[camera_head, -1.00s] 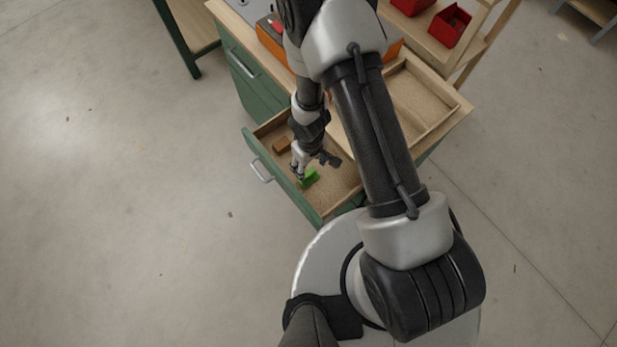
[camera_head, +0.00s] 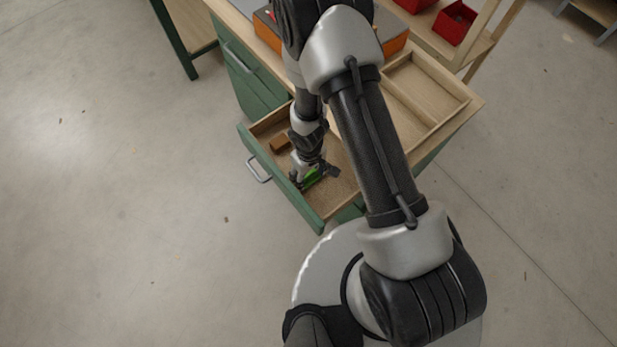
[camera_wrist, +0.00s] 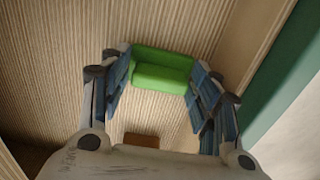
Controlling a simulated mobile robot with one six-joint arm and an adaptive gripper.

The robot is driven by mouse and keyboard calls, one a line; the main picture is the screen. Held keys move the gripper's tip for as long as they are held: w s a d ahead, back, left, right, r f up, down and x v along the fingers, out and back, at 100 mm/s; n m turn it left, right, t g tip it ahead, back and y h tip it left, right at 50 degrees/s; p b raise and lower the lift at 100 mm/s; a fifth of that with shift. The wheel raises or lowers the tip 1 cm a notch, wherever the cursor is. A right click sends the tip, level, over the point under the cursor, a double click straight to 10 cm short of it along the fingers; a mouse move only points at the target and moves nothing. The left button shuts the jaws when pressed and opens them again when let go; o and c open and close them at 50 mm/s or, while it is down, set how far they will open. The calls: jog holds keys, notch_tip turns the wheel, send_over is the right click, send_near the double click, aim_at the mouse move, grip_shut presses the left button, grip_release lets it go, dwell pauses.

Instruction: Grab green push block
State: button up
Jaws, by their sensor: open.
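The green push block (camera_head: 312,176) lies in the open drawer (camera_head: 335,190) of the green cabinet. In the wrist view the green block (camera_wrist: 162,72) sits between the tips of my gripper (camera_wrist: 162,85), with the blue finger pads on either side. My gripper (camera_head: 314,178) is open and low in the drawer, around the block. The left pad is very close to the block's left end; I cannot tell whether it touches. Part of the block is hidden by my gripper in the head view.
A brown block (camera_head: 280,143) lies in the drawer's back left and also shows in the wrist view (camera_wrist: 141,140). The green drawer front (camera_head: 275,180) with its handle stands close to my gripper. A wooden tray (camera_head: 425,90) and red bins (camera_head: 453,22) are at the upper right.

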jog(key=c, duration=0.8)
jog(key=shift+r, duration=0.2)
